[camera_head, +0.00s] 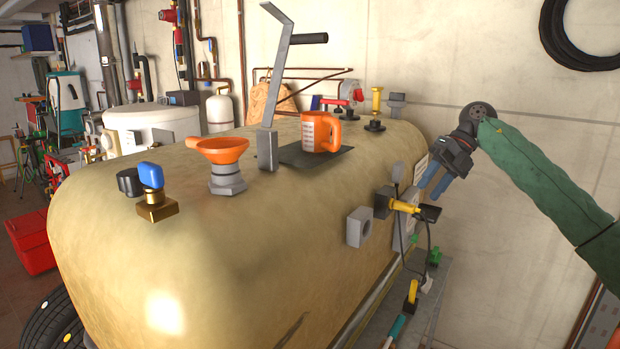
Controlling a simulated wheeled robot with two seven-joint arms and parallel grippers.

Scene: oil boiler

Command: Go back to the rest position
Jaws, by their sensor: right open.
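My right gripper (433,188) is at the right, on an arm with a green sleeve that comes in from the right edge. Its two blue fingers point down and to the left, apart, with nothing between them. It hangs beside the right end of the tan boiler tank (330,215), above the yellow-handled fitting (404,206) on the tank's side. It looks apart from the fitting, though the depth is hard to judge. My left gripper is not in view.
On the tank stand an orange funnel (218,150), a blue-handled brass valve (154,190), a tall grey lever (268,110) and an orange measuring jug (321,132). A grey ledge (425,305) with tools lies below right. The wall behind the right arm is mostly bare.

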